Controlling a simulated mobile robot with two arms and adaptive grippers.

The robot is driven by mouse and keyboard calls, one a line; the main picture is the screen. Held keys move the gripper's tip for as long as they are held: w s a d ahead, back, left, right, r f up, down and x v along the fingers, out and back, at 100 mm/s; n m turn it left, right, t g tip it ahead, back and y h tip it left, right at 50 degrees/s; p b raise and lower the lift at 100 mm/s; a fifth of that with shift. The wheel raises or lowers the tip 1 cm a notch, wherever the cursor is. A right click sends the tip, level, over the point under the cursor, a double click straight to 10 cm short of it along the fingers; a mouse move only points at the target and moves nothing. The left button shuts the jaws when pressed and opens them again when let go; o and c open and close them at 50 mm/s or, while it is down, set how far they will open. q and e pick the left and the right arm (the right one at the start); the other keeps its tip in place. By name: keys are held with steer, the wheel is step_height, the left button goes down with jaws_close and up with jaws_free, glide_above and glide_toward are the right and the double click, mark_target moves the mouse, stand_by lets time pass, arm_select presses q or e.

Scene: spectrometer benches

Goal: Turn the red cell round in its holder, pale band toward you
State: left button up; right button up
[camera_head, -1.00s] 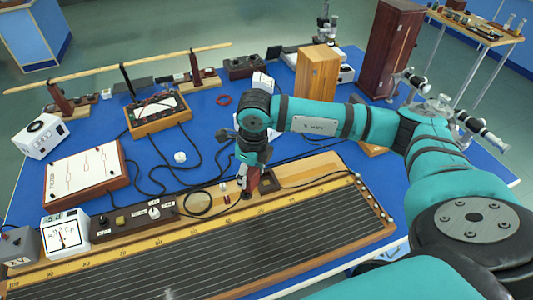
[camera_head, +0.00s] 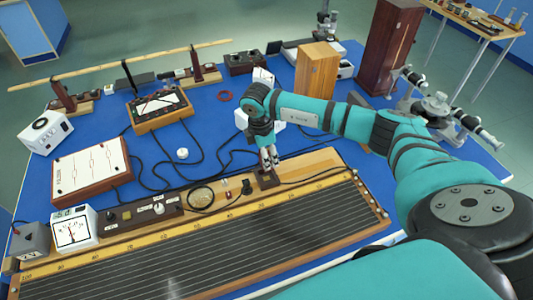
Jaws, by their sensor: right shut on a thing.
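My right gripper (camera_head: 269,162) points down over the small dark holder block (camera_head: 267,179) at the back edge of the long ruled board. Its fingers are closed together on a thing that they mostly hide, which I take to be the red cell. I cannot make out the pale band or which way it faces. The fingertips are at or just above the holder; I cannot tell whether the cell is seated in it. My left gripper is not in view.
Left of the holder are a small red piece (camera_head: 228,194), a dark coil of cable (camera_head: 201,198) and a control box (camera_head: 140,213) with knobs. A dial meter (camera_head: 72,231) stands at far left. Cables cross the blue bench. A wooden box (camera_head: 317,72) stands behind my right arm.

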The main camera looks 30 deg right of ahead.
steer(key=shift+f+b, duration=2.4)
steer(key=shift+f, duration=0.85)
steer(key=o, duration=1.4)
steer(key=shift+c, duration=0.2)
steer(key=shift+r, duration=0.1)
steer(key=r, duration=0.4)
steer(key=a+r, duration=0.1)
steer(key=r, duration=0.6)
steer(key=shift+w+a+r, duration=0.15)
steer(key=shift+a+r, duration=0.1)
steer(key=shift+r, duration=0.15)
steer(key=shift+f, duration=0.1)
